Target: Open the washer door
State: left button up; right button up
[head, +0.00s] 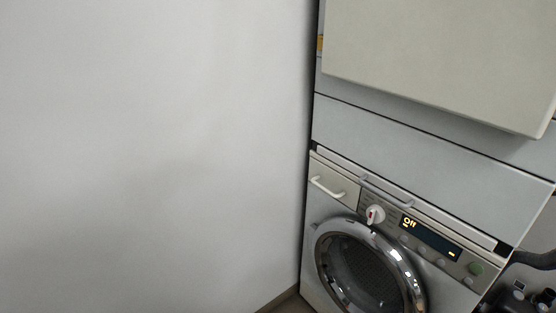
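The washer (318,291) stands at the lower right of the head view, with its front turned a little to the left. Its round door (408,266) has a shiny chrome ring around dark glass (365,272). The door looks shut against the front, and its lower part is cut off by the bottom edge. My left gripper is not in view. Dark jointed parts (535,297) at the lower right edge may belong to my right arm or gripper. No fingers can be made out there.
Above the door are a white drawer handle (327,187), a knob (376,214) and a display reading "Off" (430,237). A large beige panel (440,60) juts out above the washer. A plain wall (150,150) fills the left. A dark hose-like part (535,259) shows at right.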

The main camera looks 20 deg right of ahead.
aim_at(412, 298)
jog(key=k, duration=0.95)
jog(key=u, duration=0.95)
jog(key=i, duration=0.7)
jog(key=z, duration=2.3)
jog(key=i, duration=0.5)
jog(key=z, duration=0.45)
jog(key=k, duration=0.6)
jog(key=z, duration=1.1)
